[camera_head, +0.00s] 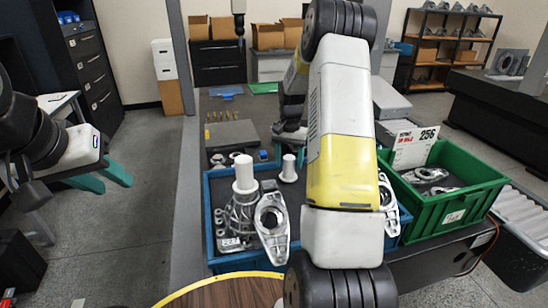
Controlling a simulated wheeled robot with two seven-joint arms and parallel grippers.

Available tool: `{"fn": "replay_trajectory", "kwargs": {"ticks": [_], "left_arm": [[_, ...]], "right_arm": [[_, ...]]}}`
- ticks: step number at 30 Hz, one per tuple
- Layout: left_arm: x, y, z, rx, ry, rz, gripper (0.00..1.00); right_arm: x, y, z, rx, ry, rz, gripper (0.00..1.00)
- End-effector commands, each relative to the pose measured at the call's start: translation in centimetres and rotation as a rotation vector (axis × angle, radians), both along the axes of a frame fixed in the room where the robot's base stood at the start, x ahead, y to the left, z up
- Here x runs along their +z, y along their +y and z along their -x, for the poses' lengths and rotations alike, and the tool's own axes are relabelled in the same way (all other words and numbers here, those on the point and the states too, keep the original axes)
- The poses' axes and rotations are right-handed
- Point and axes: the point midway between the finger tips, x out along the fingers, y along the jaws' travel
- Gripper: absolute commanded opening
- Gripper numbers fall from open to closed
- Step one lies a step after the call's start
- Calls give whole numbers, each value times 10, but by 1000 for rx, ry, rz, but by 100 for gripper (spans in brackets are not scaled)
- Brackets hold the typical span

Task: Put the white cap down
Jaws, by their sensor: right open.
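A white cap (289,168), a short cylinder with a wider base, stands upright near the back of the blue tray (213,232). A second, similar white cap (244,172) sits on top of a grey cast part (242,210) in the tray's left half. My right gripper (290,137) is open, just behind and above the first cap; its fingers are largely hidden and I cannot tell if they touch anything. My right arm covers the tray's middle right. My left gripper (101,178) is far left of the tray, with teal fingers apart and empty.
A grey metal bracket (272,228) leans at the tray's front. A green crate (450,205) with metal parts and a sign (414,148) stands to the right. Behind the tray are a dark grey plate (232,134) and brass pins (222,115). A round wooden top (228,294) is in front.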

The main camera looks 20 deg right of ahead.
Motion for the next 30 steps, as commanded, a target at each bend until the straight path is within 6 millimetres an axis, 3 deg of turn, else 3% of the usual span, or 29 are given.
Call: {"fn": "replay_trajectory", "kwargs": {"ticks": [9, 20, 25, 30], "left_arm": [[0, 0, 0, 0, 0, 0, 36], [0, 0, 0, 0, 0, 0, 36], [0, 0, 0, 0, 0, 0, 36], [0, 0, 0, 0, 0, 0, 36]], "right_arm": [[70, 0, -1, -1, -5, 0, 58], [114, 5, 4, 17, -17, -2, 58], [162, 33, 36, 109, -99, -13, 58], [213, 72, 94, 254, -219, -24, 58]]}}
